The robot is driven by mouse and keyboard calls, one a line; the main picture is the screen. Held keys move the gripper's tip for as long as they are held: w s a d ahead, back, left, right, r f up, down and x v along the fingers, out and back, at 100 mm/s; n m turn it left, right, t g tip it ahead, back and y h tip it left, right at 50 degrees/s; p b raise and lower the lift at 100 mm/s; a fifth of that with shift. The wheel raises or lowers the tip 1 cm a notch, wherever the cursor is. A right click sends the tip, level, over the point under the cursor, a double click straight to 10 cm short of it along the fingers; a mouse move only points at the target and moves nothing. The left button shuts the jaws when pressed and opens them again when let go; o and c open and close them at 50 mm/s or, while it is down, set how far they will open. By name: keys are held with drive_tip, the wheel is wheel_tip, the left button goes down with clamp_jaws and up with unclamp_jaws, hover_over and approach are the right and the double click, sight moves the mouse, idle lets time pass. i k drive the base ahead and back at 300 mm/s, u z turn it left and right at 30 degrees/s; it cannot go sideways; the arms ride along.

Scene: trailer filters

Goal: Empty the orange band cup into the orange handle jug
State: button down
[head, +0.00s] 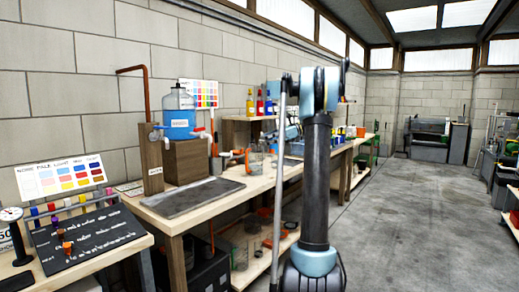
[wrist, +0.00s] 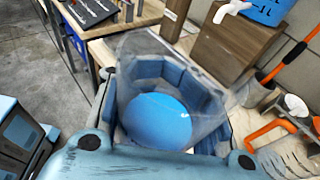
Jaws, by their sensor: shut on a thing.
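My gripper (wrist: 165,140) is shut on a clear cup (wrist: 150,48) in the wrist view. A smooth blue disc, which looks like blue liquid, shows inside the cup. No orange band is visible on it, so I cannot confirm which cup it is. In the head view my arm hides the gripper and the cup. A clear vessel with orange beside it (head: 256,163), possibly the orange handle jug, stands on the bench left of my arm. In the wrist view an orange handle (wrist: 265,131) shows at the right, apart from the cup; its vessel is unclear.
A blue water container (head: 180,122) with a tap stands on a wooden block above a dark tray (head: 192,198). Bottles (head: 260,104) stand on a shelf behind. A black labelled board (head: 88,242) lies at the left. The floor (head: 410,220) at the right is clear.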

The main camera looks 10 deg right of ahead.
sight(254, 154)
drive_tip(key=u, duration=0.05)
drive_tip(key=i, duration=1.5)
drive_tip(key=u, duration=0.05)
